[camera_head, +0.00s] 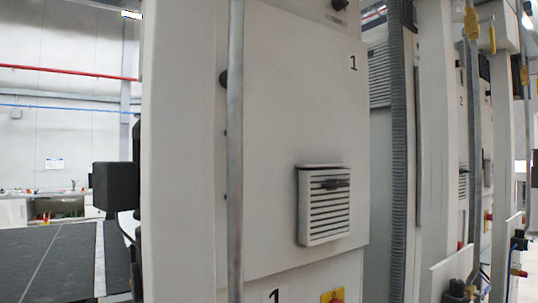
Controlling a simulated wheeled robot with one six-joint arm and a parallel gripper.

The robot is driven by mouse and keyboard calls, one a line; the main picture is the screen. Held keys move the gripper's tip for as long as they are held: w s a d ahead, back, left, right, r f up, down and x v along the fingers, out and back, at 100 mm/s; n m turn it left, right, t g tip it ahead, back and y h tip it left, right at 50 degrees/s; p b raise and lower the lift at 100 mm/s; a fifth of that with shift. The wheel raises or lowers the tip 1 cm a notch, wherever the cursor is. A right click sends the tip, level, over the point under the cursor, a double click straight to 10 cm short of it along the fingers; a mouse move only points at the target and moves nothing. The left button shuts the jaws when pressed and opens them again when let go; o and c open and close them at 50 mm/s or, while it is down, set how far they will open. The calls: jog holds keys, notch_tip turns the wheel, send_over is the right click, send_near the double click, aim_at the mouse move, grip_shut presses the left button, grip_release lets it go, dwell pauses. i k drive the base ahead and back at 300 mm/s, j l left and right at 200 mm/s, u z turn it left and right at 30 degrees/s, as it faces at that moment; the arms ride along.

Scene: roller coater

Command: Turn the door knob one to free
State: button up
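A pale cabinet door (290,110) marked "1" fills the middle of the head view. A round black knob (223,78) sits at the door's left edge, partly hidden by a vertical metal pole. Another small dark knob (339,4) sits at the top of the picture above the door, cut by the frame edge. I cannot tell which of them is door knob one, or how either is turned. My gripper is not in view.
The vertical metal pole (236,150) runs in front of the door's left side. A louvred vent (324,205) juts from the door. A red and yellow switch (333,296) is at the bottom. A grey corrugated hose (398,150) runs down at the right.

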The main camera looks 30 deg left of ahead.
aim_at(223, 76)
jog(key=u, duration=1.6)
